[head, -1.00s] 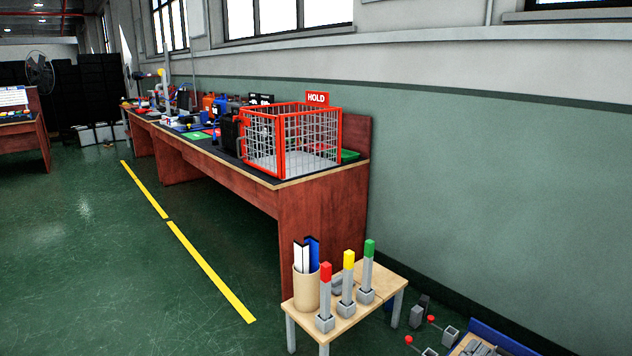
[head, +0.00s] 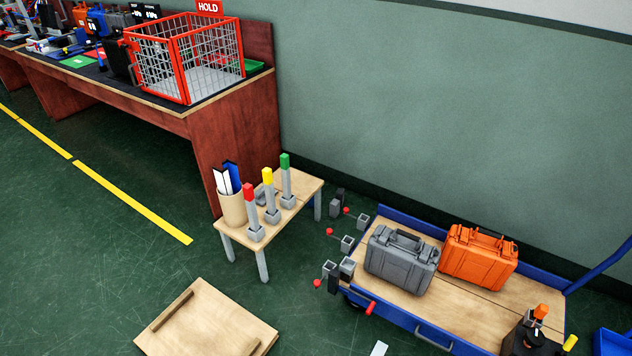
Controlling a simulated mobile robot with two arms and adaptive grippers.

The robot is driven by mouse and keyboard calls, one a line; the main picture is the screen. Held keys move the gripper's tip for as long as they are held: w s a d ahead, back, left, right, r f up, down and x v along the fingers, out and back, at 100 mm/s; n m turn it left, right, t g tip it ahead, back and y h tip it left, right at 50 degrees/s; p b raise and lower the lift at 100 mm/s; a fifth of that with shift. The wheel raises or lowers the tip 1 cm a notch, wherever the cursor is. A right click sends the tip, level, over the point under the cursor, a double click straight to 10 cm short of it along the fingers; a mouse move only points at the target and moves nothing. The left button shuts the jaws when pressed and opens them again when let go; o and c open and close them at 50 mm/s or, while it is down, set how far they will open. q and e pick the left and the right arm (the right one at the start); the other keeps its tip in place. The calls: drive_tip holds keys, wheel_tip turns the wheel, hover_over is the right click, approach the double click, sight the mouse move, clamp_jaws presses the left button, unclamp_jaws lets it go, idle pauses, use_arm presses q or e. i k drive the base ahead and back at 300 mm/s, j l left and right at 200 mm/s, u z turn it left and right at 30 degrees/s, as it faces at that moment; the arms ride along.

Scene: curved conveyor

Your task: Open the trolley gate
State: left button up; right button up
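The trolley (head: 403,220) is at the lower right in the head view, with a blue frame and a wooden deck. A grey case (head: 400,265) and an orange case (head: 478,260) stand side by side on it. At its left end are several small grey sockets and dark blocks with red-knobbed pins (head: 347,243). A red handle (head: 370,308) sticks out at the near left corner. A wooden panel with a batten (head: 225,325) lies low at the bottom left, apart from the trolley; I cannot tell whether it is the gate.
A small wooden table (head: 305,187) with a pen cup and red, yellow and green-topped posts stands left of the trolley. A long bench (head: 235,125) carries a red wire cage (head: 190,55). A green wall runs behind. Green floor is open at left, with a yellow line (head: 130,200).

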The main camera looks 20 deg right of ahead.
sight(444, 338)
drive_tip(key=z, duration=0.85)
